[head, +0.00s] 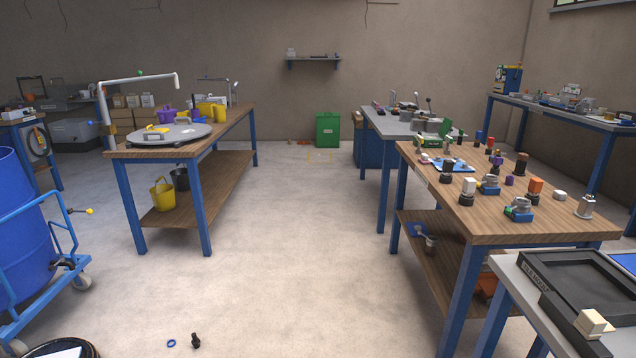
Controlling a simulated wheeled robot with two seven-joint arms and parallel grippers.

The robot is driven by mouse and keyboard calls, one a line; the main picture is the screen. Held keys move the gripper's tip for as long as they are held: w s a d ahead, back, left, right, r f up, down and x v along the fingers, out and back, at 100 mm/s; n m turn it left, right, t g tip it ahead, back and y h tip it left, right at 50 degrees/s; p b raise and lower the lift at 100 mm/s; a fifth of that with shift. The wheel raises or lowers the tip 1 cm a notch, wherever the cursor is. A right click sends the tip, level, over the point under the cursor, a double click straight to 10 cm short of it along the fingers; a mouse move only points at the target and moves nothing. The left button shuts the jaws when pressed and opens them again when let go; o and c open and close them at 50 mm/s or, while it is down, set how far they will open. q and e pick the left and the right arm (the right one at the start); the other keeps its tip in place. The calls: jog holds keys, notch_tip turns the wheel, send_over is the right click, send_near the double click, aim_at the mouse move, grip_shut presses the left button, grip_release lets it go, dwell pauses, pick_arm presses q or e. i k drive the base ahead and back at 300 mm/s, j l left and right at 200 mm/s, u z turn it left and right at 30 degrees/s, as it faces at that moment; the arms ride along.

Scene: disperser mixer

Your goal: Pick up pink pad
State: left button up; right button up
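A small pinkish piece (424,158), which looks like the pink pad, lies near the far left edge of the wooden-topped workbench (500,216) on the right. It is too small in the head view to make out its shape. A blue plate (457,166) with small items on it lies just to its right. Neither of my grippers shows in the head view.
Several small devices, including a grey-and-blue one (518,209), stand on the same bench. A dark mould tray (585,285) is at the front right. A wooden bench (190,150) and a blue drum (22,225) stand left. The middle floor is clear, except small parts (196,340) at the front.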

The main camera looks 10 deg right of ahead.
aim_at(424, 159)
jog(key=i+z, duration=0.25)
jog(key=i, duration=0.2)
jog(key=i+j+z, duration=0.2)
jog(key=i, duration=0.3)
jog(key=i+z, duration=0.25)
jog(key=i, duration=0.2)
jog(key=i+j+z, duration=0.25)
jog(key=i, duration=0.2)
